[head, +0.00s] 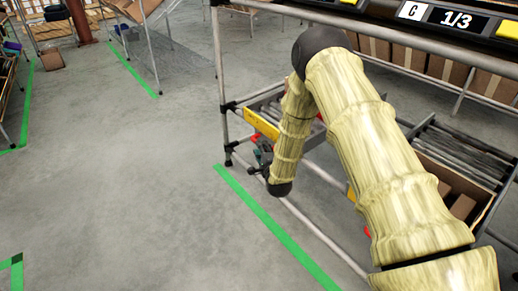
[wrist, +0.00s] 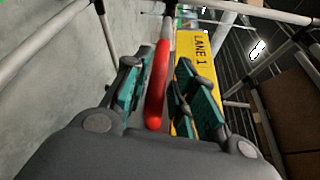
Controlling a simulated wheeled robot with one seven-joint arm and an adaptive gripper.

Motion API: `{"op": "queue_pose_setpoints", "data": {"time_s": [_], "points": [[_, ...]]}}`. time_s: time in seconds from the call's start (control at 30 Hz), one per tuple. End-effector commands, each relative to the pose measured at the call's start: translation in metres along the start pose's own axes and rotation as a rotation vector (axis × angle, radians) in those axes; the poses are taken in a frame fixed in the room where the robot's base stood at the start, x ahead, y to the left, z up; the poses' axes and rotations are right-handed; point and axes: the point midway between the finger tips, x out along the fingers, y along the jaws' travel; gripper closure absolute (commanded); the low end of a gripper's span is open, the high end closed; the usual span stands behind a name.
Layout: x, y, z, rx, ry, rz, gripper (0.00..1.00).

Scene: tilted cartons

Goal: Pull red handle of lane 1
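The red handle (wrist: 157,85) of lane 1 shows in the middle of the wrist view, beside a yellow plate (wrist: 197,62) marked "LANE 1". My gripper (wrist: 160,90) has its two green-padded fingers apart, one on each side of the handle. Narrow gaps seem to show between the pads and the handle, so contact is not clear. In the head view my gripper (head: 262,152) is at the rack's near left corner, below the yellow plate (head: 262,125). My arm hides part of the rack there.
The metal-tube rack (head: 222,90) runs to the right, with roller lanes (head: 465,150) and brown cartons (head: 450,187). A rack tube (wrist: 55,30) passes left of my gripper in the wrist view. The grey floor left of the green line (head: 270,222) is clear.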

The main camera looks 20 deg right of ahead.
Motion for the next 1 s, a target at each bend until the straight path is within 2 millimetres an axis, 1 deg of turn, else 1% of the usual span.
{"op": "queue_pose_setpoints", "data": {"time_s": [0.03, 0.1, 0.3, 0.43, 0.67, 0.7, 0.83, 1.0], "points": [[0.008, 0.003, 0.0, -0.002, -0.002, -0.001, 0.74], [0.017, 0.003, 0.0, -0.003, -0.001, -0.001, 0.74], [0.034, 0.002, 0.0, -0.001, 0.0, 0.001, 0.74], [0.038, 0.0, 0.001, -0.001, -0.001, 0.0, 0.74], [0.039, 0.0, 0.0, -0.001, 0.0, 0.001, 0.74], [0.039, 0.0, 0.0, -0.001, 0.0, 0.001, 0.75], [0.039, 0.0, 0.0, -0.001, 0.0, 0.001, 0.99], [0.038, 0.0, 0.0, -0.001, 0.0, 0.001, 1.0]]}}
